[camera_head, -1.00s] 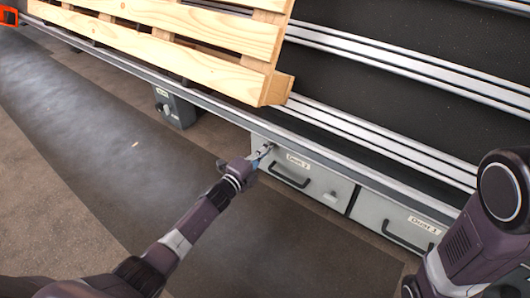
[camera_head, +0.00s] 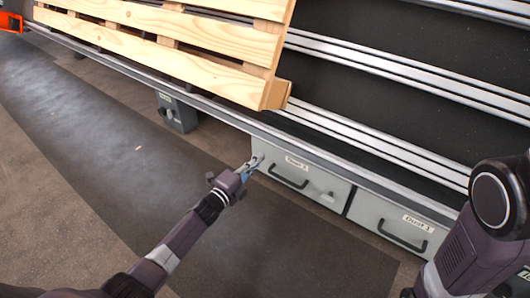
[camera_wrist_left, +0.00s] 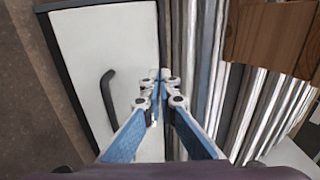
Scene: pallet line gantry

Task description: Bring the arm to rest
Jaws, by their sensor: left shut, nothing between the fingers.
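My left gripper (camera_head: 254,164) is at the upper left corner of a grey drawer front (camera_head: 262,150) labelled as a dust drawer, under the conveyor. In the left wrist view its blue-padded fingers (camera_wrist_left: 160,80) are together with nothing between them. They are in front of the drawer's upper edge, near the metal rail; I cannot tell whether they touch it. My right arm (camera_head: 480,235) stands at the right edge of the head view; its gripper is not in view.
A wooden pallet (camera_head: 190,55) lies on the conveyor rails (camera_head: 400,75). A second drawer (camera_head: 405,222) is at the right. Both drawers look closed and have black handles. A grey box (camera_head: 177,113) hangs under the frame. The dark floor mat (camera_head: 110,150) is clear.

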